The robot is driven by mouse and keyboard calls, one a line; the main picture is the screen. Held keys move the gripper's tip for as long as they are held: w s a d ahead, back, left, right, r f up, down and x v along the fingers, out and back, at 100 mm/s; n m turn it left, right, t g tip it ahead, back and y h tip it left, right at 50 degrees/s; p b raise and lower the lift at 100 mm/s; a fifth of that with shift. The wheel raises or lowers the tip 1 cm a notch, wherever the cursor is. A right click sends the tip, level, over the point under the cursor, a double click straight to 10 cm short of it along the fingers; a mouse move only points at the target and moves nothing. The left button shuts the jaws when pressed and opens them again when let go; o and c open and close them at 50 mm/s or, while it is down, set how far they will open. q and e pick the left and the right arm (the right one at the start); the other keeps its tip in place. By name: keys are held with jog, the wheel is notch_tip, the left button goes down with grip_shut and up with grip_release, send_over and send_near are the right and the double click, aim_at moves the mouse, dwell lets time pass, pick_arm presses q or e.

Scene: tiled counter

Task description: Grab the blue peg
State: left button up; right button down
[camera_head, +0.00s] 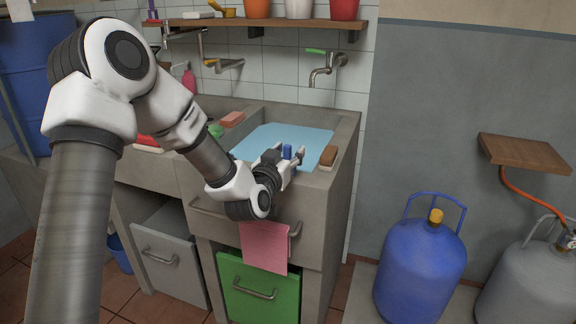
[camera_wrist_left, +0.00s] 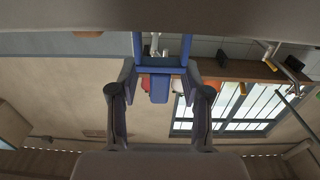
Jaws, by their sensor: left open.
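The blue peg (camera_head: 287,150) is a small upright blue piece at the front edge of the sink, above the pink cloth. My left gripper (camera_head: 286,156) reaches in from the left, with its fingers apart on either side of the peg. In the left wrist view, a blue piece (camera_wrist_left: 159,88) shows between the two dark open fingers (camera_wrist_left: 160,100), with a gap on each side. The lower part of the peg is hidden by the gripper in the head view. My right gripper is not in view.
The sink basin (camera_head: 262,136) holds light blue water. A brown brush (camera_head: 328,157) lies on the right rim, close to the gripper. A sponge (camera_head: 232,119) lies at the back left. A pink cloth (camera_head: 264,248) hangs in front. A tap (camera_head: 322,72) is on the wall behind.

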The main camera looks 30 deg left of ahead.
pick_arm(q)
jog(key=shift+s+r, duration=0.1)
jog(key=shift+s, duration=0.05)
jog(key=shift+c, duration=0.4)
grip_shut()
